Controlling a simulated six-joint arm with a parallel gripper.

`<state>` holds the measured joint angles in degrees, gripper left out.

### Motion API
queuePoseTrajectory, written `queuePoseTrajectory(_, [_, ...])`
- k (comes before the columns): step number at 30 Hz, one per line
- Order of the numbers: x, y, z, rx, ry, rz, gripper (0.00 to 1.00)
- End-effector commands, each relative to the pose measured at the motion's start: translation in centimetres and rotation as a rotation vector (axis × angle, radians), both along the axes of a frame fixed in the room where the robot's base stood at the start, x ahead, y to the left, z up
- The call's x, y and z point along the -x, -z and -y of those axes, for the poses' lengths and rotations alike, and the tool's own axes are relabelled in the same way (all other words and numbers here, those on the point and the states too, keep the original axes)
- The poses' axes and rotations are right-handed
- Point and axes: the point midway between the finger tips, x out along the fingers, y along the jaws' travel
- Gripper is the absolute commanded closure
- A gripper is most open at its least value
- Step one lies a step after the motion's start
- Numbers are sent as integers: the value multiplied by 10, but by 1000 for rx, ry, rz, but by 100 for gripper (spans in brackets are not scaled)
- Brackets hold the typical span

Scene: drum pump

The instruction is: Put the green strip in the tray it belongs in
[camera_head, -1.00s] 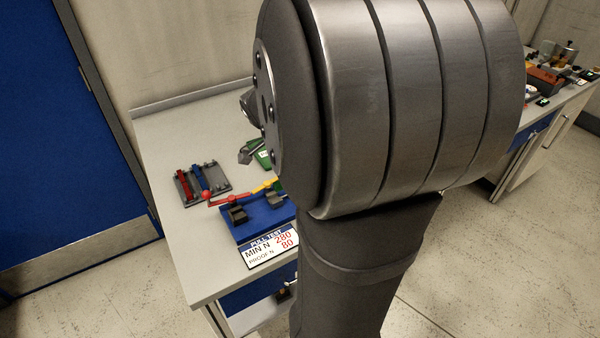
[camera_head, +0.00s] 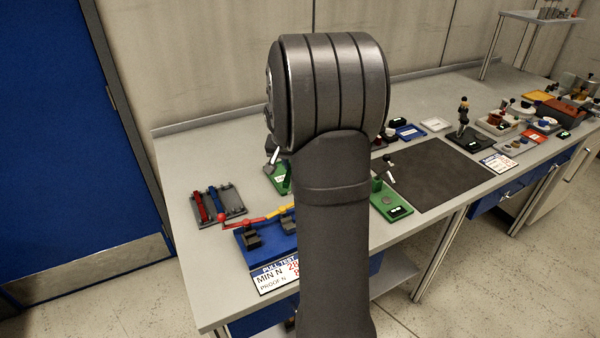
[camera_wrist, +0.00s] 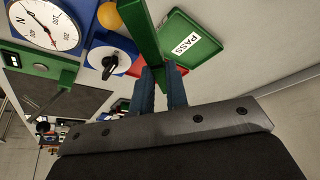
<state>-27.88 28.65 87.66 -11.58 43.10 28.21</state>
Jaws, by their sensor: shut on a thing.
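In the wrist view, my gripper (camera_wrist: 162,88) has its two blue fingers closed on the green strip (camera_wrist: 143,32), which sticks out beyond the fingertips. A green tray marked PASS (camera_wrist: 178,45) lies just right of the strip in the picture. Part of a red tray (camera_wrist: 173,69) shows behind the fingers. I cannot tell whether the strip touches the PASS tray. In the head view, the green tray (camera_head: 279,180) shows beside my arm; my arm hides the gripper and strip.
A rack with red and blue strips (camera_head: 232,208) stands left on the bench. The blue pull-test stand (camera_head: 280,243) with its sign (camera_head: 270,278) is near the front edge; its dial (camera_wrist: 45,24) shows in the wrist view. A dark mat (camera_head: 440,175) is clear.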

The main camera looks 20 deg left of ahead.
Motion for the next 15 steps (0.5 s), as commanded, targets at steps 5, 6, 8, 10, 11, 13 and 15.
queuePoseTrajectory(5, [-35, 17, -21, -1, -191, -2, 100])
queuePoseTrajectory(6, [-43, 21, -26, -1, -234, -2, 100])
queuePoseTrajectory(8, [-54, 27, -33, -1, -299, -2, 100])
queuePoseTrajectory(10, [-67, 34, -40, -2, -374, -2, 100])
queuePoseTrajectory(11, [-72, 37, -43, -1, -404, -2, 100])
queuePoseTrajectory(13, [-84, 43, -50, -2, -471, -2, 100])
queuePoseTrajectory(15, [-94, 49, -55, 0, -531, -1, 100])
